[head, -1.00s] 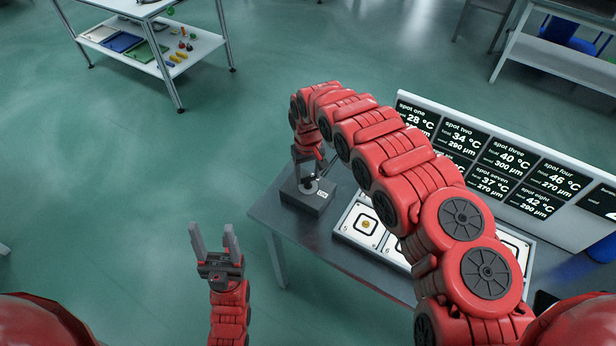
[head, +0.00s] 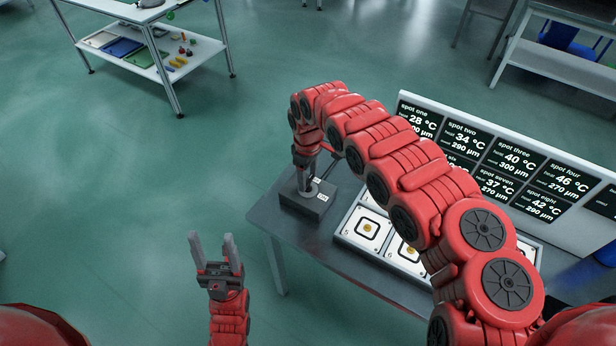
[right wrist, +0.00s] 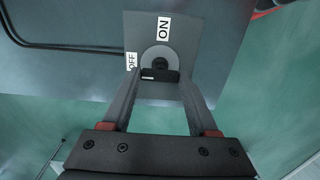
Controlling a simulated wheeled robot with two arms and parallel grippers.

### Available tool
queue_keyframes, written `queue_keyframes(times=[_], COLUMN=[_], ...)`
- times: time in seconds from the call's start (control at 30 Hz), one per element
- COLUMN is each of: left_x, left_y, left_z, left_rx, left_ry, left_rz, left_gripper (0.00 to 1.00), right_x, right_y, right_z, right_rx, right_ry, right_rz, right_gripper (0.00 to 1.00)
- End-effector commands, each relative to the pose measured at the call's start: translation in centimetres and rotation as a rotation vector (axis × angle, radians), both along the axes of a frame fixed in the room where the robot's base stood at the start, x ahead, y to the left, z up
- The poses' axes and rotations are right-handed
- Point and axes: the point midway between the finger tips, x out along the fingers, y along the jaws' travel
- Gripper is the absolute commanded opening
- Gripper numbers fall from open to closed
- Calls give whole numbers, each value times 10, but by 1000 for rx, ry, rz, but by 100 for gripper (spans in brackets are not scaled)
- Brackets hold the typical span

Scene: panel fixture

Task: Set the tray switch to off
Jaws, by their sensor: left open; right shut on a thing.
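The tray switch is a dark grey box (head: 305,204) at the left end of the table. In the right wrist view its top plate (right wrist: 190,28) has a round grey dial (right wrist: 160,54), a black handle (right wrist: 160,75), an ON label (right wrist: 163,30) beyond the dial and an OFF label (right wrist: 131,62) to its left. My right gripper (head: 307,188) points down at the box; in the wrist view (right wrist: 159,80) its fingers are shut on the black handle. I cannot tell which label the handle is set to. My left gripper (head: 212,240) is open and empty, left of the table.
White trays (head: 364,230) with square marks lie on the table right of the switch, partly behind my right arm. A sign board (head: 470,150) with temperature readings stands along the table's back edge. A shelf cart (head: 160,55) stands at the far left.

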Motion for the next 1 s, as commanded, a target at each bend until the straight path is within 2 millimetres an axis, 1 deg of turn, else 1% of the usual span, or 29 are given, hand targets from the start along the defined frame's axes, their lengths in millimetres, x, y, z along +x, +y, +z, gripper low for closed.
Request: queue_keyframes(times=[0.47,0.5,0.63,0.67,1.0], left_x=[0,0,0,0,0], left_y=[0,0,0,0,0], left_z=[-1,-1,-1,-1,-1], left_rx=[0,0,0,0,0], left_ry=[0,0,0,0,0], left_rz=[0,0,0,0,0], left_gripper=[58,58,58,58,58], right_x=[1,1,1,1,1], right_y=[0,0,0,0,0], right_z=[1,1,0,0,2], right_rx=[1,1,0,0,1], right_ry=[-3,-3,-2,-1,-2], right_rz=[17,17,16,16,14], right_gripper=[4,62,85,90,90])
